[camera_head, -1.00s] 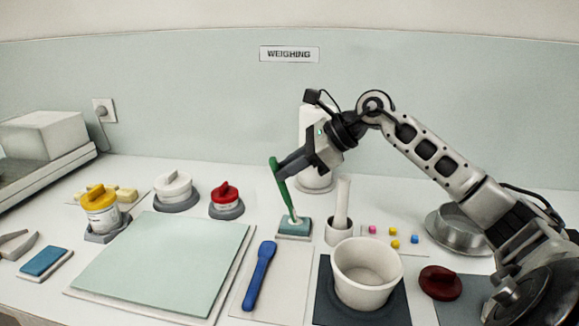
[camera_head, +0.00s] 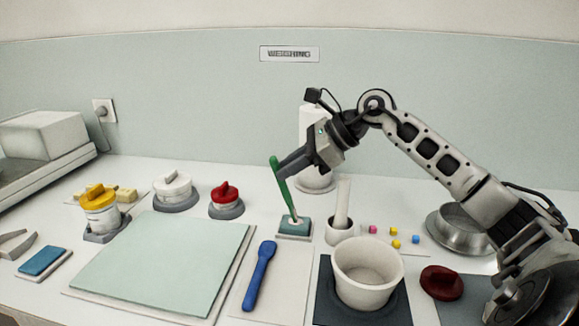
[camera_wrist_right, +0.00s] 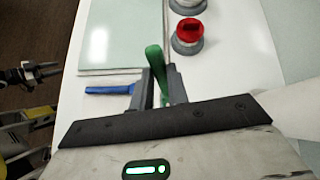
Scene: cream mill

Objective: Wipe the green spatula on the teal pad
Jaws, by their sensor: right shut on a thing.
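My right gripper (camera_head: 283,170) is shut on the green spatula (camera_head: 285,189), above the bench. The spatula slants down to the teal pad (camera_head: 291,236). Its lower end is at the pad's top, where a pale patch shows; whether it presses on the pad I cannot tell. In the right wrist view the green spatula (camera_wrist_right: 154,62) stands between the two fingers of my right gripper (camera_wrist_right: 160,80); the pad is hidden there. A dark gripper, seemingly my left (camera_wrist_right: 40,75), shows at the left edge of that view, its jaws unclear. It is not in the head view.
A white mortar with pestle (camera_head: 340,230) stands close right of the pad. A white bowl (camera_head: 367,285) and a blue spatula (camera_head: 260,275) are in front. A red-lidded jar (camera_head: 226,201) is to the left. A large pale board (camera_head: 165,265) fills the front left.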

